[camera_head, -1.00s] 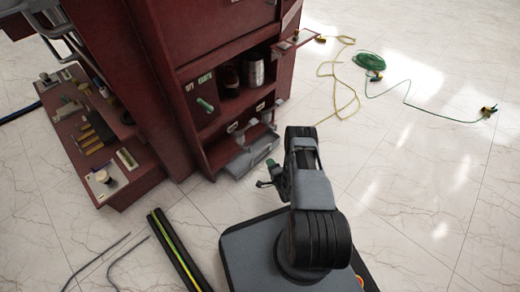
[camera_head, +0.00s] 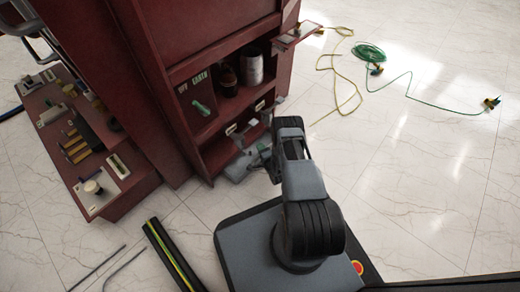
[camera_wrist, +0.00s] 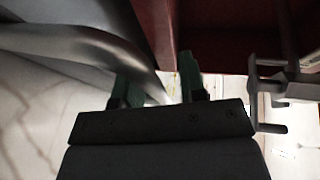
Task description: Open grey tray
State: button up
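The grey tray (camera_head: 238,170) is low at the front of the dark red cabinet, sticking out past its base in the head view. My gripper (camera_head: 263,150) is at the tray's right side, and its fingers are partly hidden by my arm. In the wrist view my gripper (camera_wrist: 160,82) has two green-padded fingers that stand apart. A smooth grey curved bar (camera_wrist: 95,45), which looks like part of the tray, runs from the left to the gap between them. I cannot tell whether the fingers touch it.
The red cabinet (camera_head: 215,35) has shelves holding cans and a dark box. A side shelf (camera_head: 125,190) with small parts is at left. Yellow and green cables (camera_head: 370,52) lie on the floor at right. A bracket (camera_wrist: 285,80) is close to the right finger.

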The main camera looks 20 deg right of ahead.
jog(key=shift+a, duration=0.1)
jog(key=shift+c, duration=0.6)
grip_shut()
